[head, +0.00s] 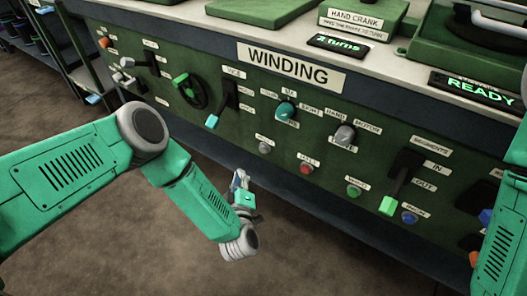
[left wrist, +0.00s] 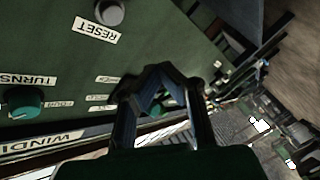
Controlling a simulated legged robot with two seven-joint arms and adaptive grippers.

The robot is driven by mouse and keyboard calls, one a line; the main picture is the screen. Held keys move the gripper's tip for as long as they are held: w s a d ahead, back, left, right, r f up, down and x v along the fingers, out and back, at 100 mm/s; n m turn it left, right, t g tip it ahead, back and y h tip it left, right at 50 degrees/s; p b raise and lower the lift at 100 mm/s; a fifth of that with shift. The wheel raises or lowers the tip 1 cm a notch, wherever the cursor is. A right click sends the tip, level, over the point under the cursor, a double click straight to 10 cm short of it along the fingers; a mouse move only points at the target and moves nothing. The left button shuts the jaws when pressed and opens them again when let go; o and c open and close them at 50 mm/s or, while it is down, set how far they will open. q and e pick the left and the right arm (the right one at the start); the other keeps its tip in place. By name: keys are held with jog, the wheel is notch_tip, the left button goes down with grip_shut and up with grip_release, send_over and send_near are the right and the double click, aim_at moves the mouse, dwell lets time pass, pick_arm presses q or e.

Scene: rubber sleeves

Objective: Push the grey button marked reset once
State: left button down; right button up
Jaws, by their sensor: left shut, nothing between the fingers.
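The grey reset button (head: 265,147) sits on the green front panel, just below its small label. In the left wrist view the grey button (left wrist: 109,12) is at the top edge, beside the upside-down RESET label (left wrist: 96,30). My left gripper (head: 240,178) is in front of the panel, lower and left of the button in the head view, apart from it. In the left wrist view its fingers (left wrist: 160,70) curve together, shut and empty. My right gripper is not seen; only part of my right arm shows at the right edge.
A red button (head: 306,168), a green button (head: 354,191) and a green-handled lever (head: 392,195) are to the right on the panel. A teal knob (head: 286,110) and a lever with a teal tip (head: 213,120) are above. The floor before the panel is clear.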

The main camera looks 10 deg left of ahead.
pick_arm(q)
jog(key=b, duration=0.5)
send_near(257, 144)
jog(key=w+a, duration=0.2)
jog(key=shift+w+d+f, duration=0.15)
jog(key=shift+w+f, duration=0.1)
jog(key=shift+w, duration=0.55)
jog(key=shift+w, duration=0.1)
dwell(0.4)
jog(key=shift+w+d, duration=0.1)
jog(key=shift+w, duration=0.15)
jog(key=shift+w+d+b, duration=0.1)
jog(key=shift+w+b, duration=0.2)
jog(key=shift+b, duration=0.05)
dwell(0.6)
jog(key=shift+s+r, duration=0.1)
jog(key=shift+s+a+p, duration=0.25)
jog(key=shift+s+p, duration=0.35)
